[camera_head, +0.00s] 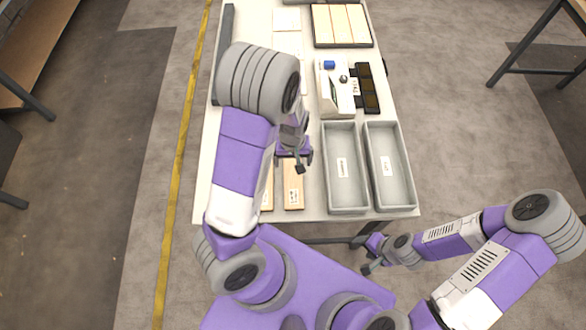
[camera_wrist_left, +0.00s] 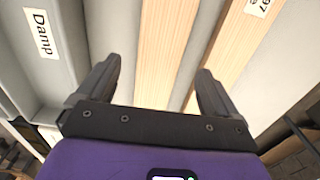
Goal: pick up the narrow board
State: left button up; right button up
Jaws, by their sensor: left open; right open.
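Two light wooden boards lie side by side near the table's front edge. The right one (camera_head: 293,187) has a white label. The left one (camera_head: 267,196) is mostly hidden behind my left arm. In the left wrist view, one board (camera_wrist_left: 166,45) runs between my fingers, and the other (camera_wrist_left: 232,50), with a label at its far end, passes by the right finger and looks slightly narrower. My left gripper (camera_head: 300,162) is open and empty above the boards; it also shows in the wrist view (camera_wrist_left: 158,70). My right gripper (camera_head: 370,256) is open and empty, off the table's front edge.
Two grey trays (camera_head: 328,190) (camera_head: 407,190) stand right of the boards. A white device (camera_head: 332,95) and a dark rack (camera_head: 370,90) are behind them. A framed panel of pale boards (camera_head: 342,25) lies at the far end. A dark rail (camera_head: 223,60) edges the table's left side.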

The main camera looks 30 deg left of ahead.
aim_at(293, 169)
pick_arm(q)
notch_tip(293, 169, down, 4)
jog(key=shift+s+d+f+b, duration=0.15)
jog(key=shift+f+b, duration=0.1)
jog(key=shift+b, duration=0.35)
jog(key=shift+c, duration=0.2)
jog(key=c, duration=1.2)
